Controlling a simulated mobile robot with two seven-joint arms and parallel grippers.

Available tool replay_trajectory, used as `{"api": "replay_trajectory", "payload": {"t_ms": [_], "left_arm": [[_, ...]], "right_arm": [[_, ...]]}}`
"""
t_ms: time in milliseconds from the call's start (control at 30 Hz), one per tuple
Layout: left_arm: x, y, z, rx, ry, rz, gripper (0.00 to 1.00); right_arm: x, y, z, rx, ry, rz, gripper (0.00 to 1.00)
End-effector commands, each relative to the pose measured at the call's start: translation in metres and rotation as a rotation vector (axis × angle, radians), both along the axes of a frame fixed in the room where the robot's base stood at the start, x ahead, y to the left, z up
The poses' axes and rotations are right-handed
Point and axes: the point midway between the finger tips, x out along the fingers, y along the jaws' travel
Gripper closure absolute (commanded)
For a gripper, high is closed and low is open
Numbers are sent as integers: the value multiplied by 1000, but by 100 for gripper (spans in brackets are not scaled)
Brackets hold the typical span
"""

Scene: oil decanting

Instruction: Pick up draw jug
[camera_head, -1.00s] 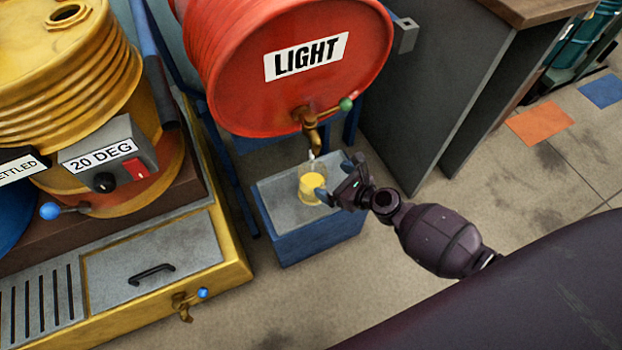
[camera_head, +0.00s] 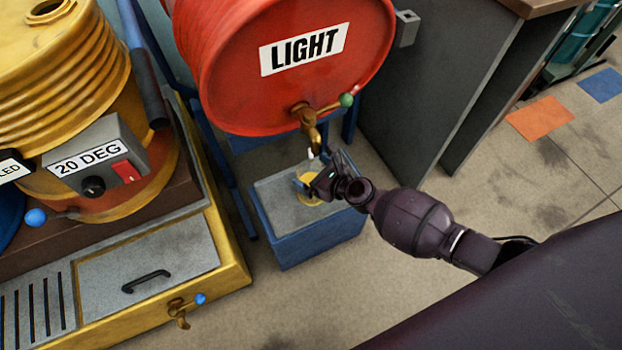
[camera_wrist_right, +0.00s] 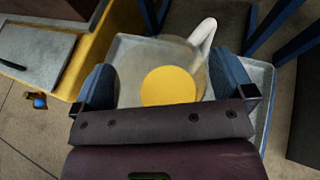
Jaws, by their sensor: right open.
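The draw jug (camera_head: 311,200) holds yellow oil and stands on a blue stand with a grey top, below the tap of the red drum. My right gripper (camera_head: 316,182) is over it and hides most of it in the head view. In the right wrist view the clear jug (camera_wrist_right: 168,86) shows from above, with its white handle at the upper right. The open fingers of my right gripper (camera_wrist_right: 168,90) are on either side of the jug, with gaps visible. My left gripper is not in view.
The red drum (camera_head: 225,70) marked LIGHT has a brass tap (camera_head: 309,125) just above my right gripper. The blue stand (camera_head: 318,240) has bare floor in front. A yellow drum (camera_head: 60,70) and yellow-edged bench (camera_head: 232,270) are at left; a grey cabinet (camera_head: 440,80) is at right.

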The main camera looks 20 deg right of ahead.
Motion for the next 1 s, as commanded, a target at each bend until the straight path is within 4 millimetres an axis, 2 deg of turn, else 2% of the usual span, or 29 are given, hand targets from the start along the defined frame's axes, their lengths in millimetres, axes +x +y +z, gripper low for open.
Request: {"api": "replay_trajectory", "payload": {"t_ms": [100,500,533,1000], "left_arm": [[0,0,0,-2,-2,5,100],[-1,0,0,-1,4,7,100],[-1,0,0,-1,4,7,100],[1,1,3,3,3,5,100]], "right_arm": [[0,0,1,0,-1,0,0],[0,0,0,0,0,0,61],[0,0,1,0,-2,0,64],[1,0,7,0,-4,-1,64]]}}
